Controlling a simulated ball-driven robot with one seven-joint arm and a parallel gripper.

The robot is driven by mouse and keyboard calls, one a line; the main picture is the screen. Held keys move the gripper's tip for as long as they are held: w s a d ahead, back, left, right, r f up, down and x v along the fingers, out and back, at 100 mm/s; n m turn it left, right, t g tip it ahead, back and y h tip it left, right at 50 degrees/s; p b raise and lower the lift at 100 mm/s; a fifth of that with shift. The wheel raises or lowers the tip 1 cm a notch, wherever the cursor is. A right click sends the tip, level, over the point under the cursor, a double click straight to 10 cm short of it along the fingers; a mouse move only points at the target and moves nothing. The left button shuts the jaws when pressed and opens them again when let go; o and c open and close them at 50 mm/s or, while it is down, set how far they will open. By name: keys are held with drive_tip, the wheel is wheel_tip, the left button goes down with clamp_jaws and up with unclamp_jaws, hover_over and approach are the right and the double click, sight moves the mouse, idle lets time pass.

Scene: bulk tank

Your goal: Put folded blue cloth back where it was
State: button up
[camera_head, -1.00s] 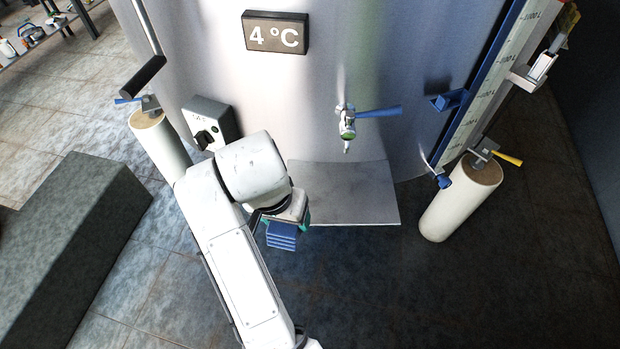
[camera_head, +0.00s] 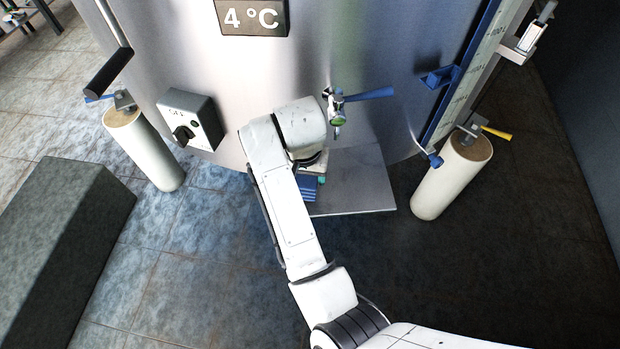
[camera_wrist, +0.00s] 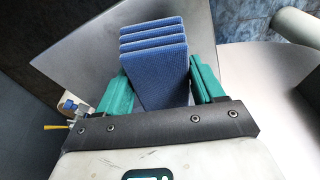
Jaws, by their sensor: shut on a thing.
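The folded blue cloth (camera_wrist: 155,62) is a thick stack of ribbed layers. In the wrist view it sits between the green fingers of my gripper (camera_wrist: 160,92), which is shut on it. In the head view the cloth (camera_head: 308,187) shows in part below the end of my arm, in front of the tank. It overlaps the left part of the metal shelf (camera_head: 352,185) under the tap; I cannot tell whether it touches it. My wrist hides most of my gripper in the head view.
The tap (camera_head: 336,108) with a blue lever is just right of my wrist. A control box (camera_head: 190,120) is on the tank (camera_head: 300,60) to the left. White posts (camera_head: 145,150) (camera_head: 453,178) stand on both sides. A dark block (camera_head: 60,230) lies at left.

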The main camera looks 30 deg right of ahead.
sight(310, 181)
drive_tip(key=shift+w+d+f, duration=0.25)
drive_tip(key=shift+d+f, duration=0.2)
drive_tip(key=shift+f, duration=0.1)
drive_tip(key=shift+w+d+f+p, duration=0.1)
drive_tip(key=shift+d+f+p, duration=0.05)
drive_tip(key=shift+f, duration=0.85)
drive_tip(key=shift+w+d+f+p, duration=0.1)
drive_tip(key=shift+d+f+p, duration=0.05)
drive_tip(key=shift+f, duration=0.85)
drive_tip(key=o, duration=0.9)
drive_tip(key=shift+o, duration=0.2)
